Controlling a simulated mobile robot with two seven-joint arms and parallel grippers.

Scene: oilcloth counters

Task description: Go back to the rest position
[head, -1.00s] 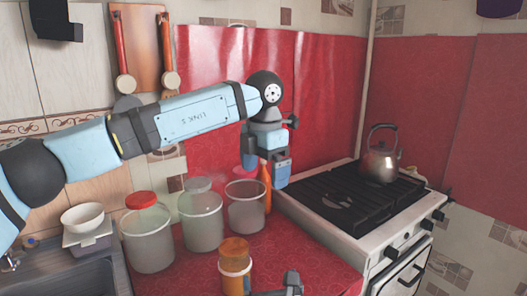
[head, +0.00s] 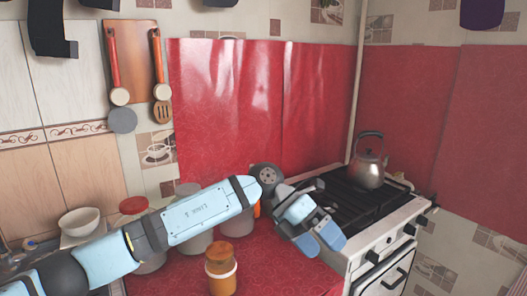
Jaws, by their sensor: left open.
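My left arm reaches in from the lower left across the counter. My left gripper (head: 319,241) is open and empty, with its two blue fingertips apart. It is tilted and points down to the right, in front of the stove's near left corner. I cannot tell whether it touches anything. My right gripper is not in view.
Several jars stand behind my left arm, partly hidden, one with a red lid (head: 133,205). An orange-brown jar (head: 221,270) stands in front of the arm on the red counter (head: 275,277). The stove (head: 350,237) carries a kettle (head: 368,168). A white bowl (head: 79,221) is at left.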

